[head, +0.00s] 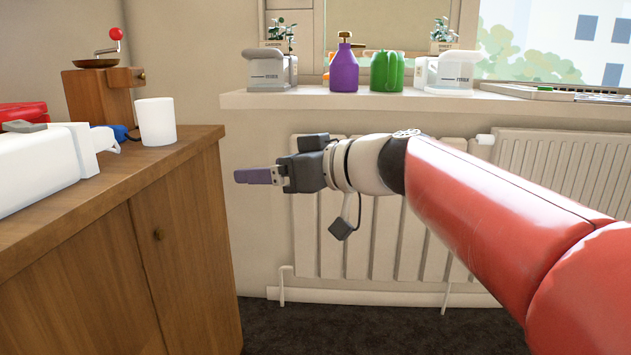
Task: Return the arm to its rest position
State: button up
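My gripper (258,176) is at the end of my red arm, which reaches in from the right of the head view. It points left, in the air in front of the white radiator and to the right of the wooden cabinet. I see the fingers from the side, one purple-grey finger shape, so the gap between them is hidden. Nothing shows held at the fingertips.
The wooden cabinet (190,235) stands at left, with a white cup (156,121), a coffee grinder (103,90) and a white appliance (40,168) on top. A radiator (305,225) is behind my arm. The windowsill (420,103) holds a purple bottle (344,70) and a green item (387,72).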

jog(key=s+d+f+m+g+h, duration=0.1)
jog(key=s+d+f+m+h, duration=0.55)
jog(key=s+d+f, duration=0.55)
jog(key=s+d+f+m+g+h, duration=0.1)
jog(key=s+d+f+m+h, duration=0.6)
jog(key=f, duration=0.8)
notch_tip(320, 180, up, 13)
jog(key=s+d+n+p, duration=0.1)
jog(key=d+n+p, duration=0.1)
jog(key=p, duration=1.1)
jog(key=shift+s+d+r, duration=0.15)
jog(key=shift+d, duration=0.25)
